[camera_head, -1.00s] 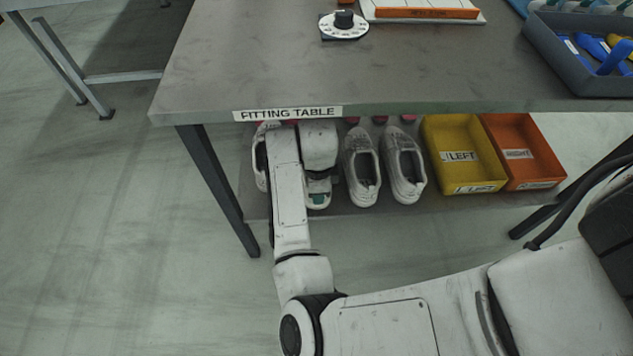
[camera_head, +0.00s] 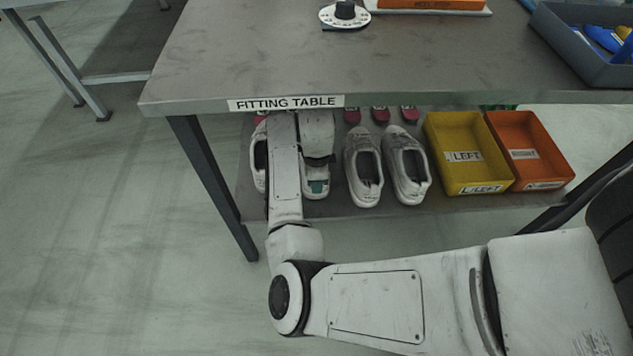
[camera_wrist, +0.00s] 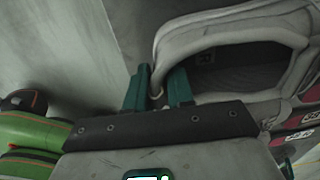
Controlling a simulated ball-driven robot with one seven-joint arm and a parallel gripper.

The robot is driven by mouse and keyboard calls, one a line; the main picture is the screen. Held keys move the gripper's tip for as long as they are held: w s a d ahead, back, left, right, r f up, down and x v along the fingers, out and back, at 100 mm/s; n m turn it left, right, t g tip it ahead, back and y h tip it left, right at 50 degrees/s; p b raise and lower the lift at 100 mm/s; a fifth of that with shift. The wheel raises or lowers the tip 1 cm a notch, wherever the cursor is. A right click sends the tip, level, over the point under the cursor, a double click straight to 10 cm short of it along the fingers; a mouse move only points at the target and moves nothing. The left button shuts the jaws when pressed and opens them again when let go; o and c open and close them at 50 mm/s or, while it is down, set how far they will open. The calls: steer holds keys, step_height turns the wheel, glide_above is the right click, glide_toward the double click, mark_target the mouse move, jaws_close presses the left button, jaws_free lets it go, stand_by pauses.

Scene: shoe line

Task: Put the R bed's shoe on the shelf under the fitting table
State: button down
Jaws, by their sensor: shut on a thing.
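Under the fitting table (camera_head: 300,78) is a grey shelf (camera_head: 310,212) with several white shoes. A white shoe (camera_head: 316,192) is at my gripper (camera_head: 318,185), partly hidden behind my arm in the head view. The wrist view shows the teal fingers of my gripper (camera_wrist: 158,92) shut on the edge of a pale shoe's opening (camera_wrist: 235,30). The shoe's dark inside faces the camera. I cannot tell whether it rests on the shelf or hangs just above it.
A white shoe (camera_head: 259,165) stands left of my arm, and two more (camera_head: 363,168) (camera_head: 407,165) stand right. A yellow LEFT bin (camera_head: 465,130) and an orange bin (camera_head: 525,130) lie further right. The table's front edge overhangs, and a dark leg (camera_head: 212,188) stands left. Green items (camera_wrist: 30,130) show in the wrist view.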

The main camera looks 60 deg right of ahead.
steer(key=c, duration=1)
jaws_free()
steer(key=shift+r+p, duration=1.7)
steer(key=shift+r, duration=2.1)
